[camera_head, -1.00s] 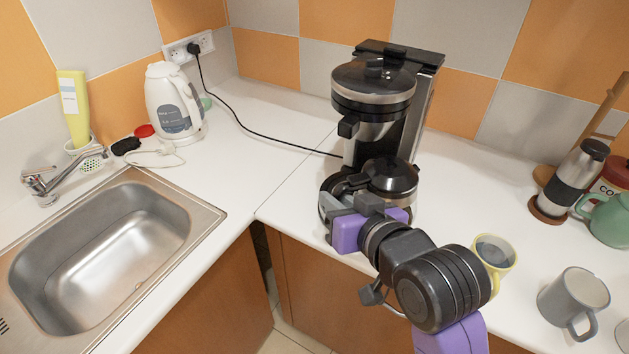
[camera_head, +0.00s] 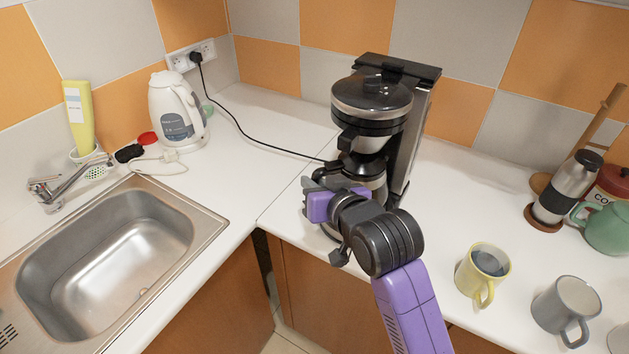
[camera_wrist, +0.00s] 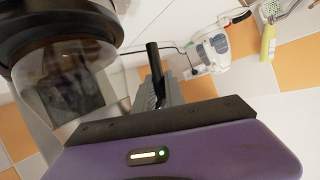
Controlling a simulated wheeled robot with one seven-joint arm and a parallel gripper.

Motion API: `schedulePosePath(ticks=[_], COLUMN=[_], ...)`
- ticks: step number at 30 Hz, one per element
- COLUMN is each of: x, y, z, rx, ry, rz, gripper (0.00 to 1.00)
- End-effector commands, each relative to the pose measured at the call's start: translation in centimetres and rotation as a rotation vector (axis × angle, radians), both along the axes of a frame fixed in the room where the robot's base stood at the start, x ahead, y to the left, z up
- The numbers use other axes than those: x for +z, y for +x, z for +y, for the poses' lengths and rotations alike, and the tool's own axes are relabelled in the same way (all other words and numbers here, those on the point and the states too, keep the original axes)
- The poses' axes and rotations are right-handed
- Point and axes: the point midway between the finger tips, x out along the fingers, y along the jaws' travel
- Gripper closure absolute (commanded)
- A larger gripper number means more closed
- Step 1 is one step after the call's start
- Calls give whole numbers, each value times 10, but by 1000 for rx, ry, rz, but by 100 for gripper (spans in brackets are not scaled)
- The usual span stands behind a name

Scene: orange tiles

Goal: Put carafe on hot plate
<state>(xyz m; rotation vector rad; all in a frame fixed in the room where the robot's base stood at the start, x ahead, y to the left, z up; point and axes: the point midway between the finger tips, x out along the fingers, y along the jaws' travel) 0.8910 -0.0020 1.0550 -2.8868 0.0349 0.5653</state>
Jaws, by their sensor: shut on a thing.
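The carafe (camera_head: 367,179) stands below the brew basket of the coffee maker (camera_head: 405,130), mostly hidden behind my gripper and wrist. Its glass body (camera_wrist: 72,85) fills the left of the wrist view under a dark band. My gripper (camera_head: 322,188) is shut on the carafe at its front left side; the fingers and handle are largely hidden by my purple hand. The hot plate at the machine's foot is hidden behind my arm, so I cannot tell whether the carafe's base touches it.
A yellow mug (camera_head: 484,272) and a grey mug (camera_head: 566,310) stand on the counter to the right of my arm. The sink (camera_head: 110,250) and white kettle (camera_head: 177,110) are at left. The machine's cable (camera_head: 262,143) crosses the back counter.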

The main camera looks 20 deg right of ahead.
Motion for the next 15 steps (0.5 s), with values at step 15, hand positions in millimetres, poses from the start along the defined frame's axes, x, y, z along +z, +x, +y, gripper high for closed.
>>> schedulePosePath(ticks=[15], x=[-3], y=[0], z=[0], rx=[0], ry=[0], rz=[0], gripper=[64])
